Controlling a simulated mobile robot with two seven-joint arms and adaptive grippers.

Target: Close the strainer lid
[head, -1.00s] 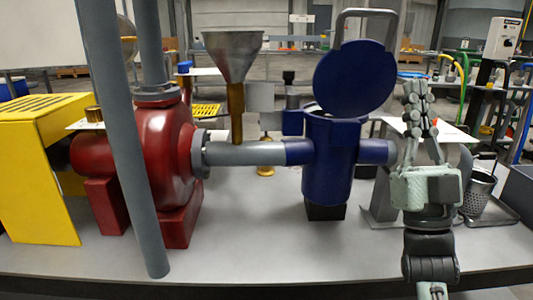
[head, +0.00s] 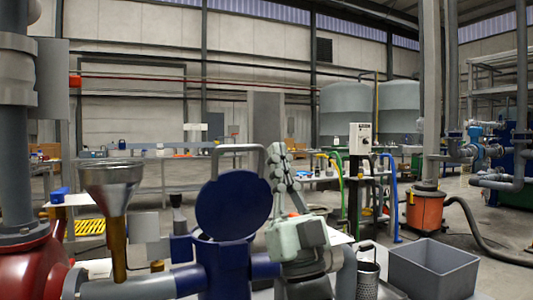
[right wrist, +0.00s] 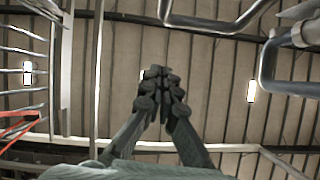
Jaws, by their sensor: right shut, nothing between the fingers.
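The blue strainer (head: 224,268) stands at the bottom middle of the head view, its lower part cut off by the frame edge. Its round blue lid (head: 233,205) stands open and upright above the body, with a grey loop handle (head: 238,149) at its top. My right gripper (head: 277,152) points up just right of the lid, its fingers together and empty, apart from the lid in the picture. In the right wrist view the closed fingers (right wrist: 160,85) point at the ceiling, and no strainer shows there. My left gripper is not in view.
A funnel (head: 112,178) and red pump housing (head: 30,270) stand left of the strainer. A perforated basket (head: 367,272) and an open grey bin (head: 433,268) are at the right.

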